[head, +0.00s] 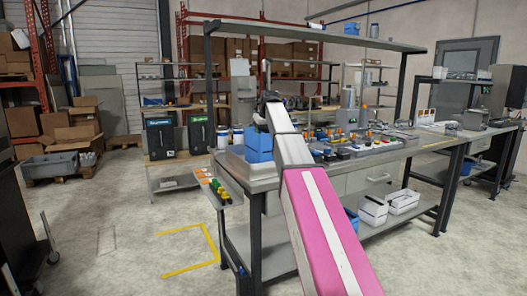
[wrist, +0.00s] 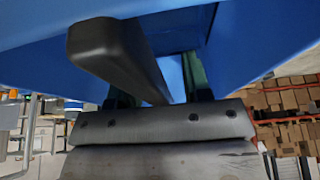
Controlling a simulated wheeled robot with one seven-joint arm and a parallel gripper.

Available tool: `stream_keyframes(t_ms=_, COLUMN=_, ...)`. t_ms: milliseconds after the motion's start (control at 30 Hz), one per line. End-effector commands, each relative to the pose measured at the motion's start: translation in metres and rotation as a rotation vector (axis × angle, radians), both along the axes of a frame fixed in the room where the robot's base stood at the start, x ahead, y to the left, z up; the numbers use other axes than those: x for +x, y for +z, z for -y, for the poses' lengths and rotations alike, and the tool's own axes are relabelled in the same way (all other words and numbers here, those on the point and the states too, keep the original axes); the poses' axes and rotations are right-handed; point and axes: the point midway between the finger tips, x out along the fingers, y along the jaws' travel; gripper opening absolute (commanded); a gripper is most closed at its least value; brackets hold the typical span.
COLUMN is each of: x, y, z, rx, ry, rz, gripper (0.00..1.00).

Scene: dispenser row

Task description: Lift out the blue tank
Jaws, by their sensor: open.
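The blue tank (head: 258,147) stands at the left end of the workbench, partly hidden by my arm. In the wrist view its blue body (wrist: 270,35) fills the upper part, very close. A dark, rounded handle bar (wrist: 110,50) runs across the blue body. My gripper (wrist: 155,85) is open, with one finger on each side of the bar's far part. Whether a finger touches the bar I cannot tell. In the head view the fingers cannot be made out clearly behind the end of my arm.
The workbench (head: 395,152) carries several small coloured parts right of my arm. An overhead shelf (head: 330,37) spans above it. A small side shelf (head: 222,185) with coloured parts juts out at the left. Two dark bins (head: 160,138) stand behind.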

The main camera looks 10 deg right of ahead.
Motion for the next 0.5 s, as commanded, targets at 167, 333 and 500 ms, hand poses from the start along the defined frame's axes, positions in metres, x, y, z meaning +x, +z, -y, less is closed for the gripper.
stream_keyframes(t_ms=167, x=0.0000, y=-0.0024, z=0.0000, rx=0.000, ry=0.000, rz=0.000, gripper=0.45)
stream_keyframes(t_ms=333, x=0.0000, y=-0.0022, z=0.0000, rx=0.000, ry=0.000, rz=0.000, gripper=0.00)
stream_keyframes(t_ms=500, x=0.0000, y=-0.0021, z=0.0000, rx=0.000, ry=0.000, rz=0.000, gripper=0.00)
